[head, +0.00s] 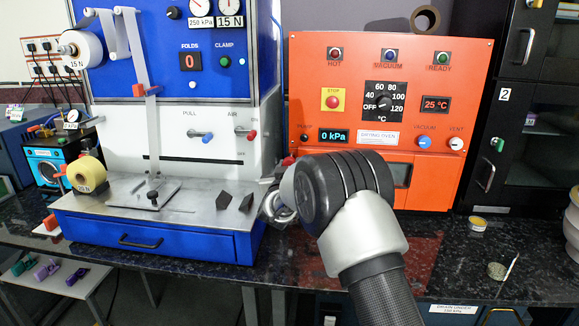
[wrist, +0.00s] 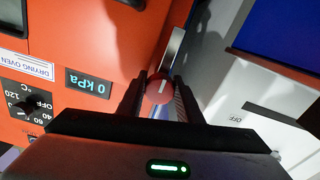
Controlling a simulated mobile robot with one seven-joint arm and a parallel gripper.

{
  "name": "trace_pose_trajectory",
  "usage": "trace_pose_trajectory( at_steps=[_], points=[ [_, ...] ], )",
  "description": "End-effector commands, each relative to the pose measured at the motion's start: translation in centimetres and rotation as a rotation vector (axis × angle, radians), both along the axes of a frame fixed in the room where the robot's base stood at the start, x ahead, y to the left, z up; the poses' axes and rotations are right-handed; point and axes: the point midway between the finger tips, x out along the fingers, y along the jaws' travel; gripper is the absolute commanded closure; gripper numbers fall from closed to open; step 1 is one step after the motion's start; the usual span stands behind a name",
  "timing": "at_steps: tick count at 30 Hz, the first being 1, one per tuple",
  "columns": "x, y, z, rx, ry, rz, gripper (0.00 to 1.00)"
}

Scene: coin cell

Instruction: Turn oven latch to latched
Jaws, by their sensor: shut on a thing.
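The oven latch shows in the wrist view as a round red knob (wrist: 160,87) with a white line across it, at the left side of the orange drying oven (head: 440,60). My gripper (wrist: 158,92) is shut on this knob, with one dark finger on each side of it. In the head view my arm covers most of the latch, and only a small red part (head: 287,161) shows beside my wrist. My fingertips are hidden there. The latch's exact angle is hard to tell.
The blue and white test machine (head: 190,120) stands close to the left of the oven, leaving a narrow gap. A dark cabinet (head: 520,110) stands at the right. Small tins (head: 477,224) sit on the black speckled bench.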

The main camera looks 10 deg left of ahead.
Motion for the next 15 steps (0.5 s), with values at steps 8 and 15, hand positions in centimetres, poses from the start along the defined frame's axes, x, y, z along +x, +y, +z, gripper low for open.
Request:
trace_pose_trajectory(
  at_steps=[8, 15],
  points=[
    [-0.01, -0.01, 0.11, -0.047, 0.001, 0.000, 1.00],
    [-0.04, 0.06, 0.25, -0.195, 0.005, 0.001, 1.00]
  ],
)
